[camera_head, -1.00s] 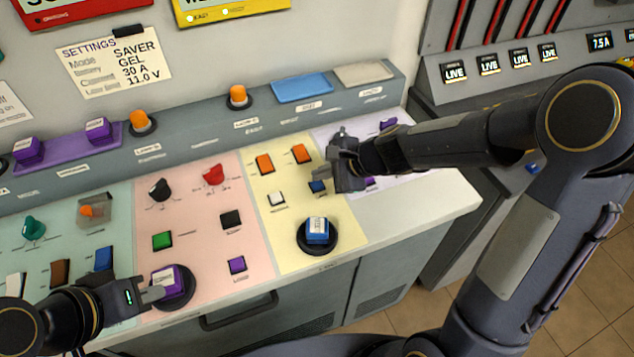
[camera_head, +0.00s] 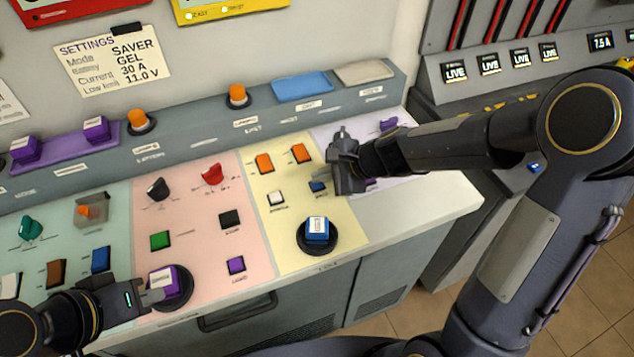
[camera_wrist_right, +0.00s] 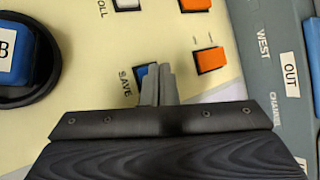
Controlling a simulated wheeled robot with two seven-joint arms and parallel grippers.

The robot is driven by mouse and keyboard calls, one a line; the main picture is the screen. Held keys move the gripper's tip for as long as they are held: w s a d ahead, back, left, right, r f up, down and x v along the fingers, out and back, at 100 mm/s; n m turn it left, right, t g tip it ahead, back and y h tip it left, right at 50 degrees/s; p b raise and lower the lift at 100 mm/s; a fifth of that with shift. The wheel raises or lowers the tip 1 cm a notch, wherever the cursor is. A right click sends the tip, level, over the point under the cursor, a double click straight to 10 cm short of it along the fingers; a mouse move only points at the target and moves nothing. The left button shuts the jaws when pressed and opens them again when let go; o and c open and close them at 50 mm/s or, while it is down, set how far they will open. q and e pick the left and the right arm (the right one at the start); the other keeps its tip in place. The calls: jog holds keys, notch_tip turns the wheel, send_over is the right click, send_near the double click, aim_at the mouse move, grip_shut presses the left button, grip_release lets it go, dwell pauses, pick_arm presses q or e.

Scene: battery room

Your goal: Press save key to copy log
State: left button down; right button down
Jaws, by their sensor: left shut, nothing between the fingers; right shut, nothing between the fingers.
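The save key is a small blue square key (camera_head: 317,187) on the yellow panel, partly hidden by my right gripper. In the right wrist view the blue key (camera_wrist_right: 142,72) shows beside the word SAVE, partly behind the fingers. My right gripper (camera_head: 323,176) is shut and empty, its fingertips right at the key; I cannot tell whether they touch it. The closed fingertips also show in the right wrist view (camera_wrist_right: 159,70). My left gripper (camera_head: 157,296) is shut and empty, at the purple key (camera_head: 163,281) on a round black base.
A large blue button (camera_head: 317,229) on a black base stands in front of the save key. A white key (camera_head: 276,198) and orange keys (camera_head: 301,153) are close by. A raised grey ledge (camera_head: 215,130) with orange lamps runs behind the panels.

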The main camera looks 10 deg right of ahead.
aim_at(322, 184)
jog(key=shift+f+b, duration=0.35)
jog(key=shift+f, duration=0.05)
jog(key=shift+r, duration=0.1)
dwell(0.4)
jog(key=shift+r+p, duration=0.8)
notch_tip(322, 184, up, 5)
jog(key=p, duration=0.4)
jog(key=shift+r+p, duration=0.1)
jog(key=shift+p, duration=0.3)
